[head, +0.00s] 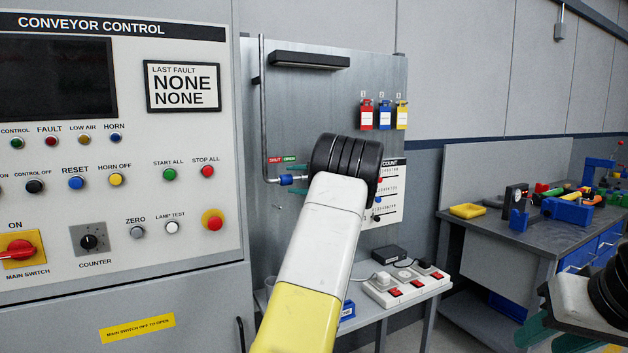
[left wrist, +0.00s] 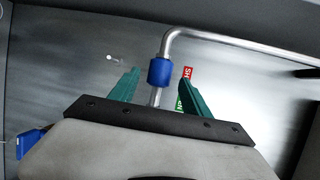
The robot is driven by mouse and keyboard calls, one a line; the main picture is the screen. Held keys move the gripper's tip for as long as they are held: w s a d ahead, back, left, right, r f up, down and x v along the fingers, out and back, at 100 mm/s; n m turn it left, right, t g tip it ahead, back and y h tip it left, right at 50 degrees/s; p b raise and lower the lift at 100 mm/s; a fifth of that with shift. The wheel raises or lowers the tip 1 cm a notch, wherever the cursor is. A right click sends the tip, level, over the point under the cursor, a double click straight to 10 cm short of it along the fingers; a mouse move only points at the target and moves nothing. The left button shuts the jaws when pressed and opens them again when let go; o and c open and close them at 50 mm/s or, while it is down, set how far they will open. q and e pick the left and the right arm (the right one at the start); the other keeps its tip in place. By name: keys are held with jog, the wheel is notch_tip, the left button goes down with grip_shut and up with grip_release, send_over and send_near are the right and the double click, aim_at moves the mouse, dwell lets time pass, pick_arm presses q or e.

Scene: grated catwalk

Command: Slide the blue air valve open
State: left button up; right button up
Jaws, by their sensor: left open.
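The blue air valve (head: 286,180) is a small blue sleeve on a thin metal pipe against the grey panel. It also shows in the left wrist view (left wrist: 160,72), level with the red SHUT part of the label (left wrist: 188,73). The green OPEN part is half hidden by a finger. In the head view the red and green label (head: 282,159) is just above the pipe. My left gripper (left wrist: 157,85) is open, with one green finger on each side of the sleeve and a visible gap to both. In the head view my wrist hides most of it. My right gripper (head: 553,337) is at the lower right, fingers apart, partly cut off.
The conveyor control cabinet (head: 130,270) stands close on the left. Red, blue and yellow tags (head: 385,115) hang on the panel. A power strip (head: 402,289) lies on a small shelf below. A workbench (head: 470,230) with tools stands at the right.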

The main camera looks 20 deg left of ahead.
pick_arm(q)
jog(key=x, duration=0.7)
jog(key=shift+s, duration=0.1)
